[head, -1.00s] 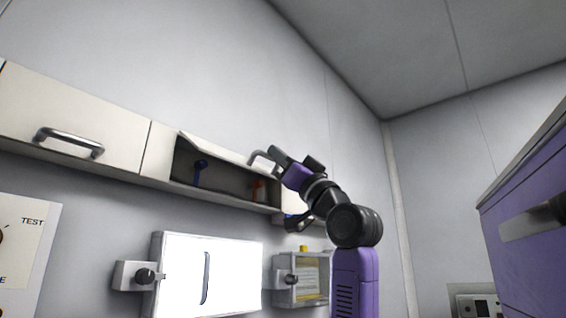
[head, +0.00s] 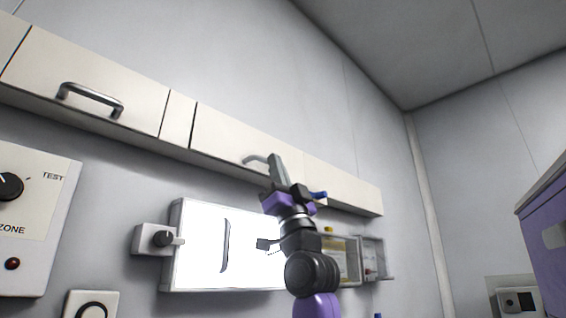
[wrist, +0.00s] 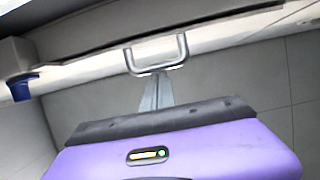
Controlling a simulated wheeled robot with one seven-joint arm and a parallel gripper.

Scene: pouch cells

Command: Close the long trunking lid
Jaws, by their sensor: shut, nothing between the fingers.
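The long trunking lid (head: 222,136) is a cream panel in the wall trunking. In the head view it lies down over the opening and looks flush with the panels beside it. Its grey bar handle (head: 252,159) is partly hidden by my gripper (head: 277,170). My gripper is shut and empty, with its fingertips at the handle. In the wrist view the fingers (wrist: 156,92) point at the handle (wrist: 157,66) from just below its bar; whether they touch it I cannot tell. The inside of the trunking is hidden in the head view.
Another closed panel with a handle (head: 90,97) is at the left. Below the trunking are a lit white panel (head: 200,245) and a clear-fronted box (head: 340,262). A purple cabinet (head: 545,225) stands at the right. A blue item (wrist: 20,86) shows in the wrist view.

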